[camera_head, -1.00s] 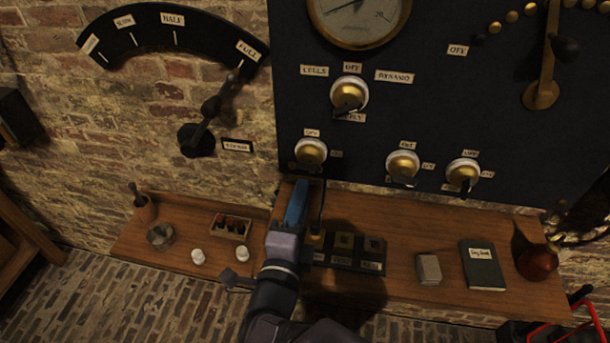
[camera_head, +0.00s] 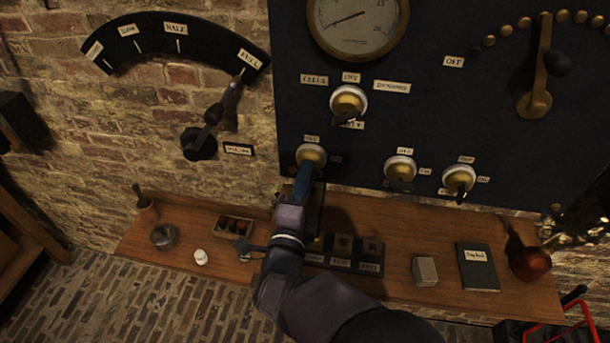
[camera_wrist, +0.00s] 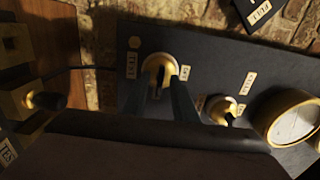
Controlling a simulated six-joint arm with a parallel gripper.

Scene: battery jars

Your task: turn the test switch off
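A round brass knob with a pale rim and a dark lever (camera_head: 311,153) sits at the lower left of the dark panel. The fingers are apart, one on each side of the lever. I cannot tell whether they touch it.
Two similar lower knobs (camera_head: 400,170) (camera_head: 459,180) and a larger upper knob (camera_head: 348,103) share the panel (camera_head: 440,115). A gauge (camera_head: 357,22) is above. Below is a wooden shelf (camera_head: 400,215) with a grey block (camera_head: 425,271), a dark book (camera_head: 478,267) and a small box (camera_head: 233,227).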

